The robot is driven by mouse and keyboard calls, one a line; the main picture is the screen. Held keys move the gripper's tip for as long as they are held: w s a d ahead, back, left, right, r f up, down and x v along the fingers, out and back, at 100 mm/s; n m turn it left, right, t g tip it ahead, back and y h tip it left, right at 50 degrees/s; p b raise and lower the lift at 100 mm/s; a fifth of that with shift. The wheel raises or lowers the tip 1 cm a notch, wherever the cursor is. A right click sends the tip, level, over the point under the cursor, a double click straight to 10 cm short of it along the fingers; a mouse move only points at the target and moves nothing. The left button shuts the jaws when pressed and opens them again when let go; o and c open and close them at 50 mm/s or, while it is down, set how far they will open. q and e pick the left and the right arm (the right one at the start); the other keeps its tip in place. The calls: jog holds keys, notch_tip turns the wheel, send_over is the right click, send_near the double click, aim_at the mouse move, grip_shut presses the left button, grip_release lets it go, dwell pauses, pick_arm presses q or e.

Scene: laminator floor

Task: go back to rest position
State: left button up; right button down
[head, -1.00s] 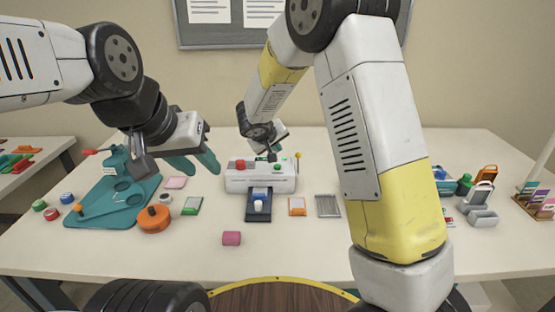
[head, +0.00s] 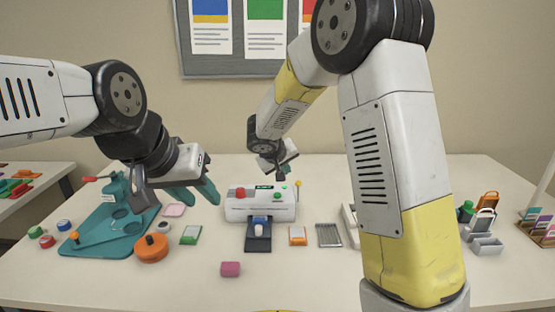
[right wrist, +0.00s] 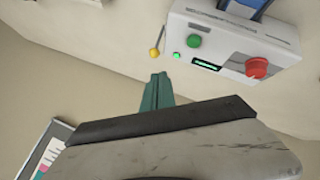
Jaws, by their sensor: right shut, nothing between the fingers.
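The white laminator (head: 260,205) stands mid-table with a red and a green button on top; it also shows in the right wrist view (right wrist: 225,45), its small display lit green. A dark blue tray (head: 257,243) with a pale piece on it sits at its front. My right gripper (head: 281,169) is raised above and behind the laminator, clear of it. Its teal fingers (right wrist: 157,92) are together and empty in the right wrist view.
An orange round container (head: 151,248), a green-and-white card (head: 190,235), an orange card (head: 298,236), a slotted grey plate (head: 328,236) and a pink block (head: 230,269) lie on the table. Grey holders (head: 486,243) stand at right. My right arm hides part of the table.

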jog(key=s+d+r+m+g+y, duration=0.1)
jog(key=s+d+r+m, duration=0.1)
jog(key=s+d+r, duration=0.5)
jog(key=s+d+r+m+g, duration=0.1)
jog(key=s+d+r, duration=0.1)
jog(key=s+d, duration=0.55)
jog(key=s+a+r+y, duration=0.1)
jog(key=s+y, duration=0.1)
jog(key=s, duration=0.7)
jog(key=s+a+r+m+y, duration=0.1)
jog(key=s+r+y, duration=0.1)
jog(key=s, duration=0.7)
jog(key=shift+a, duration=0.35)
